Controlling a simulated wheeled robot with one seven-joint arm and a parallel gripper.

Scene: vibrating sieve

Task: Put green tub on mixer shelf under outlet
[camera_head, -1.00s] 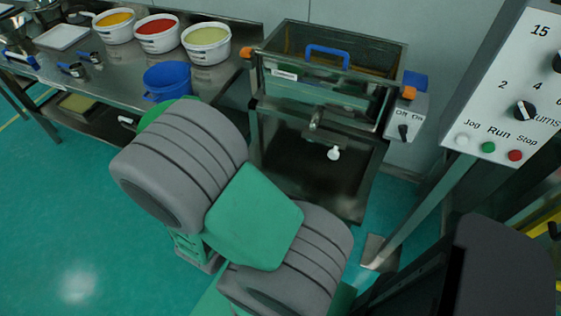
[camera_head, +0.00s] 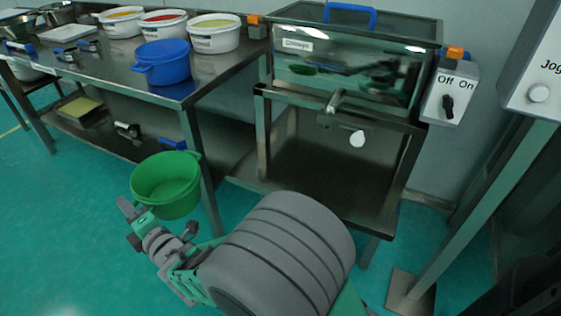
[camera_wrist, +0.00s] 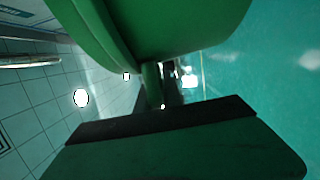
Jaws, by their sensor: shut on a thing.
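The green tub (camera_head: 166,190) is held in the air at the left of my arm, in front of the steel table. It looks upright and empty inside. My gripper (camera_head: 140,222) is shut on its near left side; the wrist view shows the tub (camera_wrist: 165,25) close above my gripper (camera_wrist: 152,88). The mixer (camera_head: 345,70) stands to the right, with a short outlet (camera_head: 335,101) on its front. Its steel shelf (camera_head: 320,190) lies below the outlet and its visible top is bare. The tub is left of and apart from the shelf.
The steel table (camera_head: 110,70) on the left carries a blue tub (camera_head: 163,63) near its front edge and several white buckets. A table leg (camera_head: 205,170) stands close to the green tub. A switch box (camera_head: 450,95) and a slanted post (camera_head: 480,205) are at the right.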

